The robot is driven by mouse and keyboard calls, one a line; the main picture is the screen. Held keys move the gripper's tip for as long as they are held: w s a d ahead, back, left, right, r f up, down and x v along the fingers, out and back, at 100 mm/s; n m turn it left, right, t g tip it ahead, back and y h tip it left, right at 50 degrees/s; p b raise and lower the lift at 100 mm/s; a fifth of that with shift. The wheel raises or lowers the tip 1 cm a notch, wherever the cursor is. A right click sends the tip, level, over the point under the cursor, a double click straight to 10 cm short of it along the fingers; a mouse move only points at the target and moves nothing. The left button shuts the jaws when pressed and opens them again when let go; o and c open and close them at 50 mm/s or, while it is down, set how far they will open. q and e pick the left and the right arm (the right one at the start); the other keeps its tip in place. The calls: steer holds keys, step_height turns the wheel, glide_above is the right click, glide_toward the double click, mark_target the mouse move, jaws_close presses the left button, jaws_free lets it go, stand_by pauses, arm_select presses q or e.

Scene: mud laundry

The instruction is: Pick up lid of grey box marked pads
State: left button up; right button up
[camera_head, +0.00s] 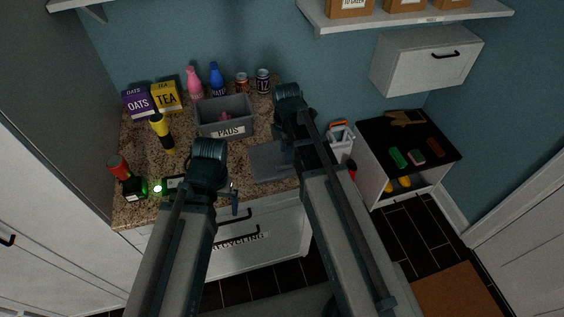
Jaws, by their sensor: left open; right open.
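The grey box marked PADS (224,131) stands open on the granite counter, with something pink inside. A flat grey panel (266,165), which looks like its lid, lies on the counter in front and to the right of the box. My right gripper (281,141) is open over the panel's far right part and hides some of it; I cannot tell if it touches. My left gripper (230,195) is open near the counter's front edge, to the left of the panel; its fingers are mostly hidden by my arm.
Purple OATS (138,103) and yellow TEA (166,97) boxes, pink (194,83) and blue (217,80) bottles and cans (263,81) line the back. Flashlights (162,134) stand or lie at left. A white caddy (341,140) is right of my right arm.

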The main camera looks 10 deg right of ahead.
mark_target(281, 157)
step_height(281, 157, down, 5)
steer(key=b, duration=0.5)
steer(key=shift+s+f, duration=0.1)
steer(key=shift+f, duration=0.05)
jaws_close()
